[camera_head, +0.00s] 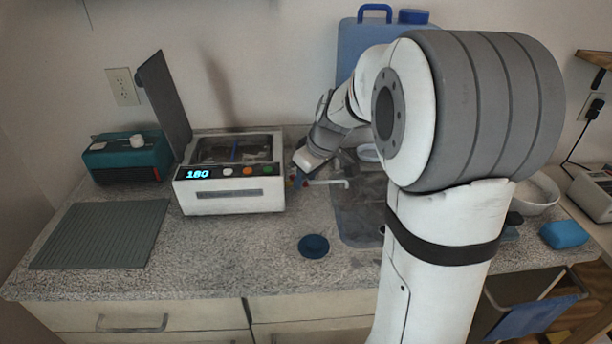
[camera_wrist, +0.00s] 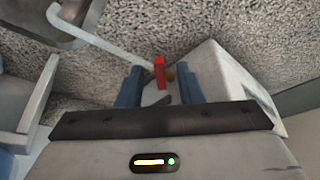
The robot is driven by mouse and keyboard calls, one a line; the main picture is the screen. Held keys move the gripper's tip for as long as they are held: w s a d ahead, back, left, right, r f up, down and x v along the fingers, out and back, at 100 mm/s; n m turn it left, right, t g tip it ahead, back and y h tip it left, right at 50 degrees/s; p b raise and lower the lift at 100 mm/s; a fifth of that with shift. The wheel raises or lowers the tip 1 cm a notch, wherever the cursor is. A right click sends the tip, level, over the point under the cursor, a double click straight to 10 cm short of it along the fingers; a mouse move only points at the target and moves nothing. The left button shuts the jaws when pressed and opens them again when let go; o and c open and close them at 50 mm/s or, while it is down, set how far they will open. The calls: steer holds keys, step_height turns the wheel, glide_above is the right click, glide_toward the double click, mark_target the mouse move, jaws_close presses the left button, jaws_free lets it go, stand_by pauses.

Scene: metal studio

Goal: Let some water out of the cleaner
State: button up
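The cleaner (camera_head: 229,196) is a white box with a lit "180" display, its dark lid (camera_head: 165,105) standing open at the left. It also shows in the wrist view (camera_wrist: 218,72). A red valve lever (camera_wrist: 159,72) stands out by its side, with a brass-coloured part beside it. A pale drain tube (camera_wrist: 103,47) runs from there towards the sink (camera_head: 350,225). My gripper (camera_wrist: 159,87) is at the cleaner's right side. Its two blue fingers are apart, one on each side of the lever, with visible gaps. The water level cannot be made out.
A teal device (camera_head: 128,158) and a ribbed grey mat (camera_head: 103,233) lie left of the cleaner. A round dark-blue lid (camera_head: 314,246) lies on the counter in front. A blue jug (camera_head: 352,50) stands behind my arm. A blue sponge-like block (camera_head: 563,234) is at the right.

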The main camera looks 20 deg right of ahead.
steer(key=shift+r, duration=0.1)
steer(key=v, duration=0.7)
steer(key=shift+r, duration=0.35)
steer(key=shift+s+d, duration=0.1)
stand_by(0.3)
